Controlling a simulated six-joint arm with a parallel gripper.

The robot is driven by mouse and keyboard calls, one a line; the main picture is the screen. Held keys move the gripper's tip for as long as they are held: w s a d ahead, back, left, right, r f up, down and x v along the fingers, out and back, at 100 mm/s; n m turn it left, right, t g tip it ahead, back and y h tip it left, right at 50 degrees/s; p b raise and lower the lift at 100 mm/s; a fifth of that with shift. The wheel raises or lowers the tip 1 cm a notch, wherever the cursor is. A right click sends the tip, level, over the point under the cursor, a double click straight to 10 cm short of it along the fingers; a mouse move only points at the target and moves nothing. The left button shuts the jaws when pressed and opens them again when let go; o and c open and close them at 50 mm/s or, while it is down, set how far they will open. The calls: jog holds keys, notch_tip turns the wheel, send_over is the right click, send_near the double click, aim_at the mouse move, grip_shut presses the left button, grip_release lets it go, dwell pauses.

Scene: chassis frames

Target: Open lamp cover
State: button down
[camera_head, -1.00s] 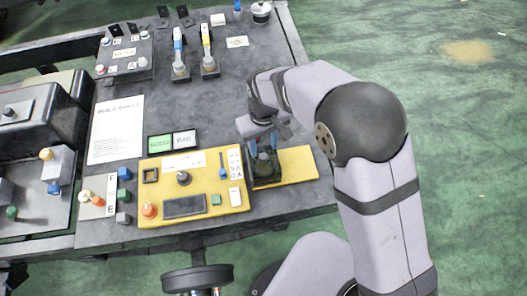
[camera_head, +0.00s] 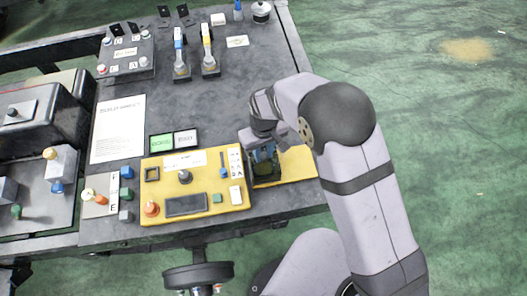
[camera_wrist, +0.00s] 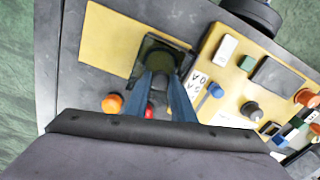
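A dark box-like part with a dark greenish top, possibly the lamp cover, stands at the yellow plate's edge beside the yellow control panel; it shows in the head view (camera_head: 266,175) and in the wrist view (camera_wrist: 160,52). My gripper (camera_head: 264,153) is right at it, pointing down. In the wrist view, the two blue fingertips (camera_wrist: 162,76) are apart, one at each side of the part's near end. I cannot tell whether they touch or clamp it. A red round piece (camera_wrist: 149,111) shows between the fingers, and an orange one (camera_wrist: 112,103) lies left of them.
The yellow control panel (camera_head: 205,163), with knobs and buttons, lies directly left of my gripper in the head view. The yellow plate (camera_head: 299,162) extends right. The table's back right is mostly clear.

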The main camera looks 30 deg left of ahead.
jog(key=w+d, duration=0.8)
jog(key=shift+b, duration=0.4)
jog(key=shift+a, duration=0.1)
jog(key=c, duration=1.5)
grip_release()
jog(key=shift+r, duration=0.1)
notch_tip(320, 180, up, 7)
jog(key=shift+r+b, duration=0.1)
jog(key=shift+b, duration=1)
